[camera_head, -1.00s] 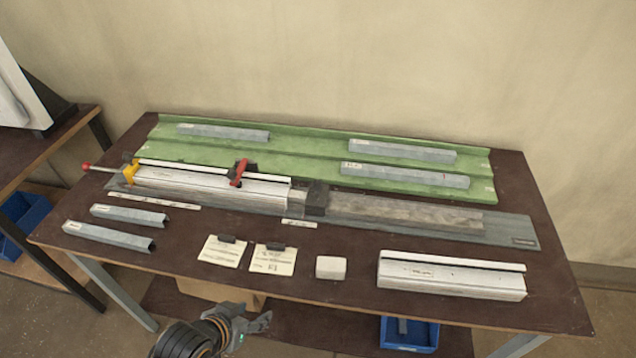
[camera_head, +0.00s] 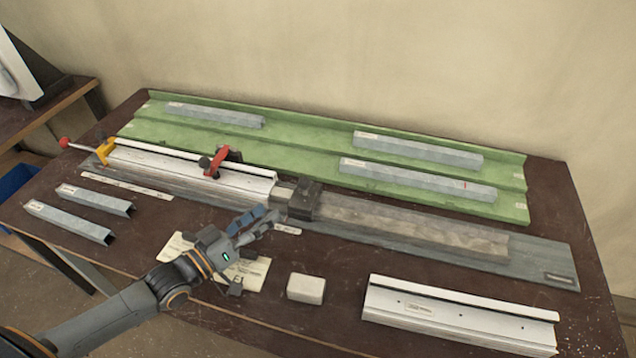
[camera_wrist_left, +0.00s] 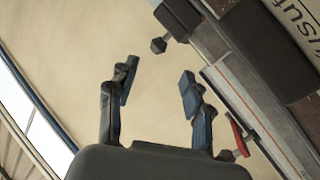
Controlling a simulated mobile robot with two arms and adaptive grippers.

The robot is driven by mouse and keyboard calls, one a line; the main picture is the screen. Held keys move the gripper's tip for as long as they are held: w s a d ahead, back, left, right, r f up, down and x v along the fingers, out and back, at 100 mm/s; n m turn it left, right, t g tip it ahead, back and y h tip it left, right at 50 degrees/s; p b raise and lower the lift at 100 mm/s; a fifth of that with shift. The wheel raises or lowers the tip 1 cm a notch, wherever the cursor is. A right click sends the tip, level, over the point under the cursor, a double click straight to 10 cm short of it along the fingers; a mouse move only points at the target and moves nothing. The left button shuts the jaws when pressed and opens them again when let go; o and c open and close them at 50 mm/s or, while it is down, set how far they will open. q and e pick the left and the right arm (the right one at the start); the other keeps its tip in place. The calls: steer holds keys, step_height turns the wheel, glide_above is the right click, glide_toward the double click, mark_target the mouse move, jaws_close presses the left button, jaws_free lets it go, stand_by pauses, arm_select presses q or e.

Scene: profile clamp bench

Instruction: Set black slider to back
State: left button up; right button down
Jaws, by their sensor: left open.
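A dark block (camera_head: 305,200), which looks like the black slider, sits across the clamp rail near the middle of the bench. My left gripper (camera_head: 262,217) is open and empty, just in front and to the left of this block; I cannot tell whether it touches. In the left wrist view the two fingers of the left gripper (camera_wrist_left: 158,75) stand apart with nothing between them. A black part with a knob (camera_wrist_left: 160,45) shows beyond them there. A red-handled clamp (camera_head: 217,162) with black parts sits further left on the white profile (camera_head: 190,172). My right gripper is out of view.
A green tray (camera_head: 300,150) with several grey profiles lies along the back. A white block (camera_head: 305,288) and a white profile (camera_head: 458,312) lie at the front right. Two grey channels (camera_head: 68,220) lie front left. My left arm partly covers paper cards (camera_head: 250,272).

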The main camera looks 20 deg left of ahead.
mark_target(305, 183)
arm_select(q)
steer(key=shift+w+d+r, duration=0.15)
steer(key=shift+w+r, duration=0.15)
steer(key=shift+r, duration=0.05)
steer(key=x, duration=0.3)
steer(key=shift+w+p, duration=0.1)
steer(key=shift+p, duration=0.25)
steer(key=x, duration=0.4)
steer(key=p+x, duration=0.1)
steer(key=x, duration=0.3)
steer(key=shift+w+d+f, duration=0.1)
steer(key=shift+w+f, duration=0.05)
steer(key=shift+f, duration=0.1)
steer(key=shift+w+d, duration=0.15)
steer(key=shift+w, duration=0.05)
steer(key=shift+c, duration=0.2)
steer(key=shift+w, duration=0.1)
jaws_close()
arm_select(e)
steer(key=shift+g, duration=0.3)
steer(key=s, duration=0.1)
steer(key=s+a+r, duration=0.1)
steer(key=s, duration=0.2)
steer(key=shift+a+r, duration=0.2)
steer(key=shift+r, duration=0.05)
